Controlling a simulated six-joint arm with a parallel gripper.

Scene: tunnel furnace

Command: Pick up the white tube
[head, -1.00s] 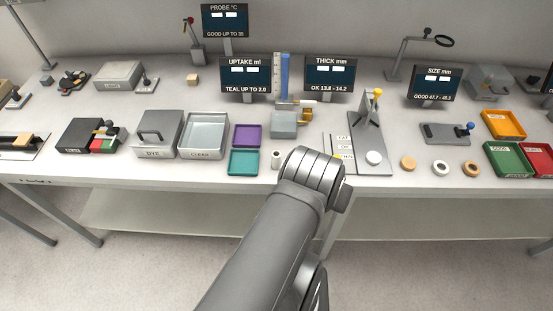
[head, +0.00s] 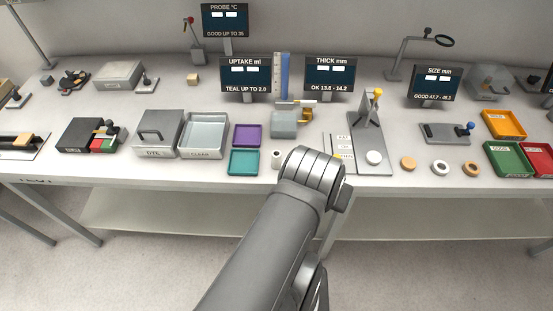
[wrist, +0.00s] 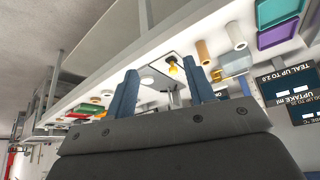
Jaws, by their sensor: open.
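The white tube (head: 276,159) stands upright near the front edge of the table, just right of the teal tray (head: 244,162). In the wrist view, which is turned over, the white tube (wrist: 236,36) is at the upper right beside the teal tray (wrist: 274,11). A tan tube (wrist: 203,53) stands close to it, nearer my fingers. My gripper (wrist: 160,68) shows two blue fingers, spread open with nothing held between them. The white tube lies off to the right of both fingers, apart from them. In the head view my arm hides the gripper and the tan tube.
A grey stand with a yellow knob (head: 377,93) and a white disc (head: 374,158) is right of my arm. A grey block (head: 284,124) stands behind the tube. The purple tray (head: 247,135) and clear bin (head: 204,134) are to its left. Several rings lie at the right.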

